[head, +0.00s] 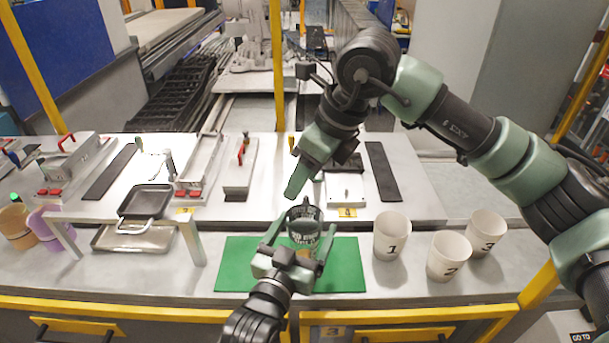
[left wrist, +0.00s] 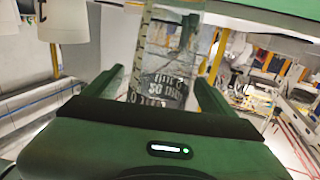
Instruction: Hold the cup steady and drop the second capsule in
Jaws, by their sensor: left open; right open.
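A clear cup (head: 305,222) with dark printed lettering stands on the green mat (head: 345,262). My left gripper (head: 296,238) is open, with its fingers on either side of the cup at the near side. In the left wrist view the cup (left wrist: 165,60) shows between the two spread fingers (left wrist: 163,95); whether they touch it cannot be told. My right gripper (head: 308,186) is open above the cup, pointing down, with a finger near the rim. No capsule can be made out in the frames, and the cup's contents are unclear.
White cups numbered 1 (head: 391,238), 2 (head: 448,258) and 3 (head: 486,234) stand right of the mat. A metal stand with trays (head: 133,238) and orange (head: 16,226) and purple (head: 44,228) containers are at left. Fixtures fill the raised shelf behind.

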